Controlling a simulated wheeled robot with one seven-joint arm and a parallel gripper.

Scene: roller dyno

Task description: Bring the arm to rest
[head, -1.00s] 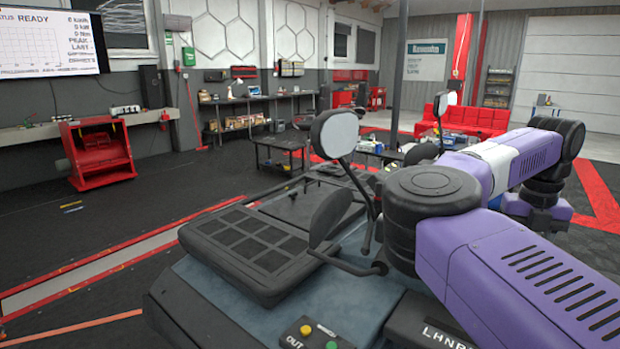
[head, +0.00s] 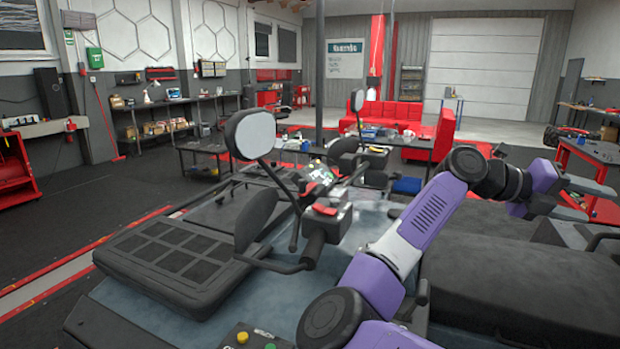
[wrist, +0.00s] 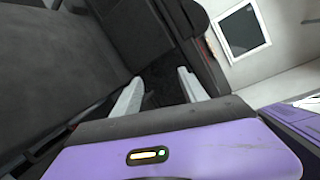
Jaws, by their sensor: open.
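My purple and black arm (head: 425,215) rises from the bottom of the head view and bends to the right over the vehicle. My gripper (head: 590,200) is at the right, its two pale grey fingers apart and pointing right. In the wrist view my gripper (wrist: 161,80) is open, with nothing between its fingers. Dark surfaces of the vehicle (wrist: 60,60) show past the fingertips there; I cannot tell how far off they are.
The vehicle (head: 160,262) has a mirror (head: 250,134) and handlebar grips (head: 312,245) just left of my arm. A red workbench (head: 590,160) stands behind my gripper at right. A red sofa (head: 400,115) is farther back. Floor at left (head: 95,195) is clear.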

